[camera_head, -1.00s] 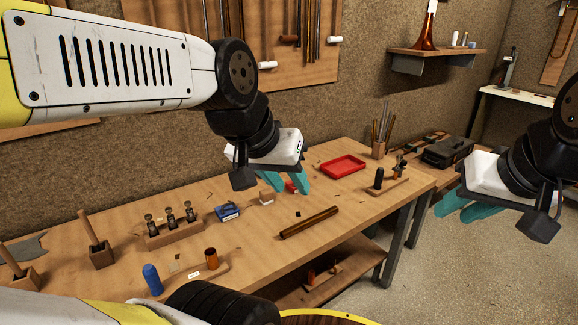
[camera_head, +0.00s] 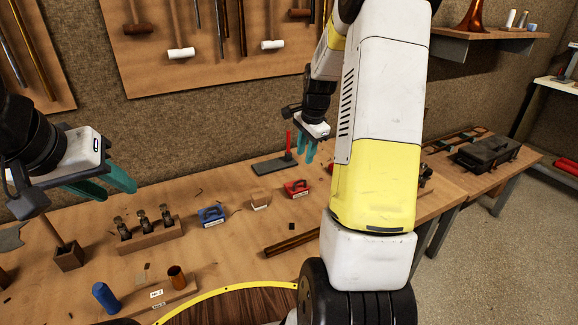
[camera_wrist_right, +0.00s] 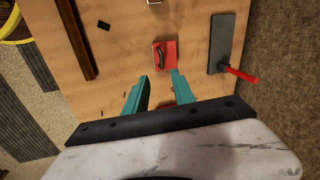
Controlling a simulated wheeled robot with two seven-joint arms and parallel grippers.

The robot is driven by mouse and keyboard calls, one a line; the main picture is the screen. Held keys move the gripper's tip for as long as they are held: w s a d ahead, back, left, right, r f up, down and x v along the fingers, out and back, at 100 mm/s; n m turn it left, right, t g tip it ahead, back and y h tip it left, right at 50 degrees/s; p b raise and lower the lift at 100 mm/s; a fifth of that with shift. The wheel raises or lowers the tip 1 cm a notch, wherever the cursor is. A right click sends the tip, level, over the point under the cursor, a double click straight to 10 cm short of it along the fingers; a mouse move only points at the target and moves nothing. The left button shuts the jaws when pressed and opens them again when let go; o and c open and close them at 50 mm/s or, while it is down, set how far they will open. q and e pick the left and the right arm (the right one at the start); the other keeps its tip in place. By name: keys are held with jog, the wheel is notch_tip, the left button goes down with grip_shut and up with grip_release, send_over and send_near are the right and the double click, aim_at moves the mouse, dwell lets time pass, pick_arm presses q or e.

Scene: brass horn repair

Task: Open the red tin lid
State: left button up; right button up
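The red tin (camera_head: 297,188) sits on the workbench with a dark handle-like piece on its top and a pale label in front. It also shows in the right wrist view (camera_wrist_right: 164,56), just beyond the fingertips. My right gripper (camera_head: 305,156) is above the bench, behind and above the tin. Its teal fingers (camera_wrist_right: 152,82) are apart with nothing held between them. My left gripper (camera_head: 118,190) hangs over the left part of the bench, far from the tin. Its fingers are apart and empty.
A grey plate with a red handle (camera_head: 272,166) lies behind the tin. A brass tube (camera_head: 290,244) lies in front. My right arm hides the bench right of the tin.

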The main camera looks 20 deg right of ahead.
notch_tip(320, 180, down, 4)
jog(key=w+d+m, duration=0.2)
send_over(304, 189)
jog(key=x, duration=0.2)
jog(key=s+x, duration=0.1)
jog(key=x, duration=0.4)
jog(key=shift+s+d+f, duration=0.15)
jog(key=shift+f, duration=0.15)
grip_shut()
dwell(0.8)
